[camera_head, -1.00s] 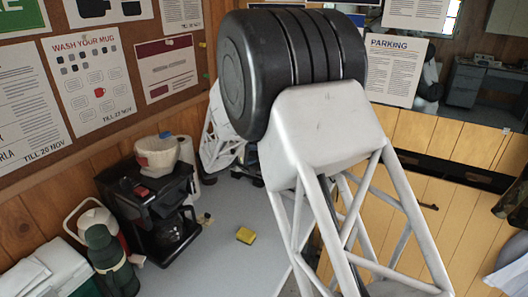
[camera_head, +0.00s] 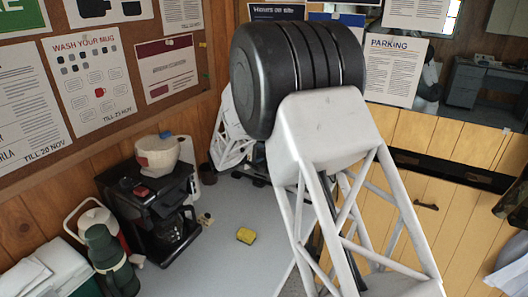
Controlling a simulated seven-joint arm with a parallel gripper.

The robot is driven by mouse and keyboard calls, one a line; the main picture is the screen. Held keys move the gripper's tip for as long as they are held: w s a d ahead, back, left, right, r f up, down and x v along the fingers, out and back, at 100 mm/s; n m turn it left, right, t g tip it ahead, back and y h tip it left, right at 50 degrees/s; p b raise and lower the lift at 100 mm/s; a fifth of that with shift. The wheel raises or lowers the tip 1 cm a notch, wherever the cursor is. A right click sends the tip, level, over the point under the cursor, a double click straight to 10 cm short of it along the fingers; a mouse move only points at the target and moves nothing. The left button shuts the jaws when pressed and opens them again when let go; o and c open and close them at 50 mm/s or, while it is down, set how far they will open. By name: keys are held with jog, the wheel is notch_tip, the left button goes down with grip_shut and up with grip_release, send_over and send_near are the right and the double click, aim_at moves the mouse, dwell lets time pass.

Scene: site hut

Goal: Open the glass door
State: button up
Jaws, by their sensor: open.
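No glass door can be made out with certainty. A glass pane (camera_head: 488,85) at the upper right shows a grey desk and cabinets, either through it or as a reflection. Below it is yellow planked wood (camera_head: 440,235) with a dark handle-like piece (camera_head: 427,206) and a black horizontal bar (camera_head: 455,172). My arm, with a large black ribbed joint and white truss links, fills the middle and hides part of the wall and counter. My gripper cannot be made out; the far end of the arm is behind its own links.
A notice board (camera_head: 95,140) covers the left wall. The counter's front middle is mostly clear.

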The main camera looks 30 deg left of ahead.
jog(key=shift+x, duration=1.6)
grip_shut()
